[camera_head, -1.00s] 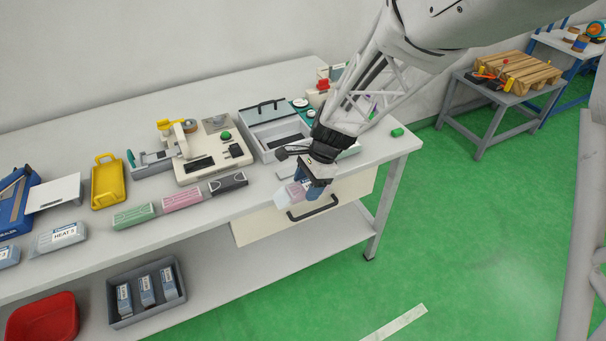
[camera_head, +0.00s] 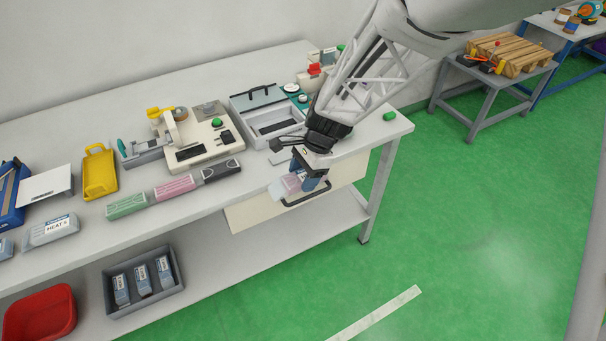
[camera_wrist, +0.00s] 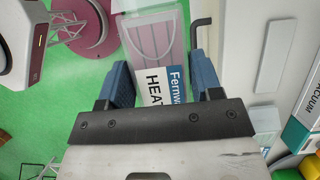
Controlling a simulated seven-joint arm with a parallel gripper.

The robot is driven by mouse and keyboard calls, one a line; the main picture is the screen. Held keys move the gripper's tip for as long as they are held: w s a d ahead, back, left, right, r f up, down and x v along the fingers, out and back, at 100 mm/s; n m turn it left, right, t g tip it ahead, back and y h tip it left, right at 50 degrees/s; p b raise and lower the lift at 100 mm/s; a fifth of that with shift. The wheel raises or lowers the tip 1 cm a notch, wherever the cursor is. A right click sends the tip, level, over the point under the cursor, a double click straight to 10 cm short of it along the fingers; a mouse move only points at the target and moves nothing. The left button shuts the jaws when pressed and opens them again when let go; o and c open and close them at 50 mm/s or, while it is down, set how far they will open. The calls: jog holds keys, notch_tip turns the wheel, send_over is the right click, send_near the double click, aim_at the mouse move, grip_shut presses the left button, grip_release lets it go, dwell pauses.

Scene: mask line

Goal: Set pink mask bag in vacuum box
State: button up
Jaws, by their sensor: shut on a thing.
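My gripper (camera_head: 308,184) is shut on the pink mask bag (camera_head: 284,187). It holds the bag in the air at the bench's front edge, by the drawer handle. In the wrist view the bag (camera_wrist: 155,40) is clear and pink, with a mask outline and a white label reading "HEAT". The blue finger pads (camera_wrist: 163,80) sit at both sides of its label end. The vacuum box (camera_head: 246,124), a light grey open box with its lid raised at the back, stands on the bench behind and left of my gripper. A "VACUUM" label (camera_wrist: 311,102) shows at the right edge of the wrist view.
A cream sealing machine (camera_head: 200,145) stands left of the box. Green, pink and dark packs (camera_head: 174,187) line the bench front. A yellow tray (camera_head: 100,175) is further left. A drawer handle (camera_head: 318,192) juts out below the bag. A small green object (camera_head: 389,116) lies at the right end.

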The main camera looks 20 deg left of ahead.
notch_tip(320, 180, up, 3)
send_over(276, 127)
jog(key=w, duration=0.1)
jog(key=shift+d+r, duration=0.15)
jog(key=shift+d, duration=0.3)
jog(key=shift+f, duration=0.25)
jog(key=shift+f, duration=3.2)
jog(key=shift+f, duration=0.25)
jog(key=o, duration=1)
jog(key=shift+r, duration=0.2)
